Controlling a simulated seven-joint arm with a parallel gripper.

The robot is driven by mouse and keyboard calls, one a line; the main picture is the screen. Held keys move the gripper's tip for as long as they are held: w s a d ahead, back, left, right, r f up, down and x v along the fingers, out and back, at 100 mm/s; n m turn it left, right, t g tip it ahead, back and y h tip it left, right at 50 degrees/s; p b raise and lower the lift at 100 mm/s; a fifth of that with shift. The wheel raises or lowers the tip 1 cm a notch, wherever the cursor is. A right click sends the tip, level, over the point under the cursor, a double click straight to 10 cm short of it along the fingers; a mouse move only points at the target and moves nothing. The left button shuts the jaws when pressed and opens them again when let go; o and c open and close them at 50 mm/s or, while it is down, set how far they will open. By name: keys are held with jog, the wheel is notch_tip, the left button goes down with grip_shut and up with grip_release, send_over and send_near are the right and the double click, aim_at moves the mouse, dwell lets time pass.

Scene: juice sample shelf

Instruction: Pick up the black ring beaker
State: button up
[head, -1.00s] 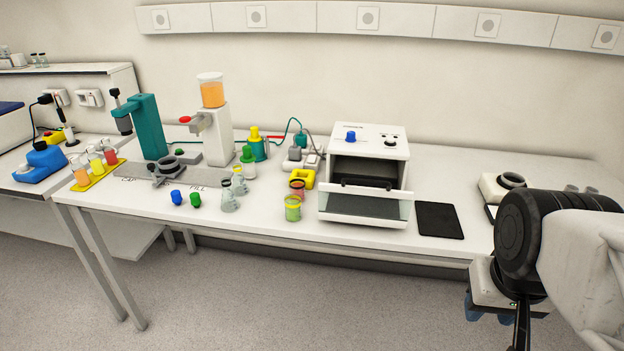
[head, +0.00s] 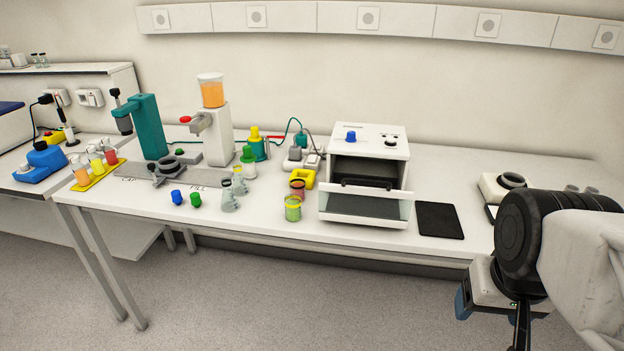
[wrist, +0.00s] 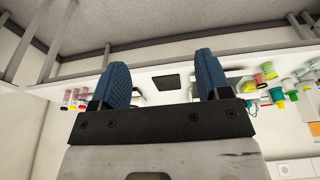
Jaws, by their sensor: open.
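In the wrist view small coloured vessels (wrist: 266,73) show at the right, too small to tell apart. My gripper (wrist: 161,62) is open, with two blue fingers apart and nothing between them. In the head view it is at the lower right, off the bench's front edge, far from the beakers.
The white oven (head: 364,150) has its front door lowered. A yellow block (head: 302,178) touches or nearly touches the reddish beaker. Two flasks (head: 229,197) and blue and green caps (head: 177,197) stand left. A black mat (head: 439,220) lies right of the oven.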

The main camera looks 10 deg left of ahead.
jog(key=shift+o, duration=0.8)
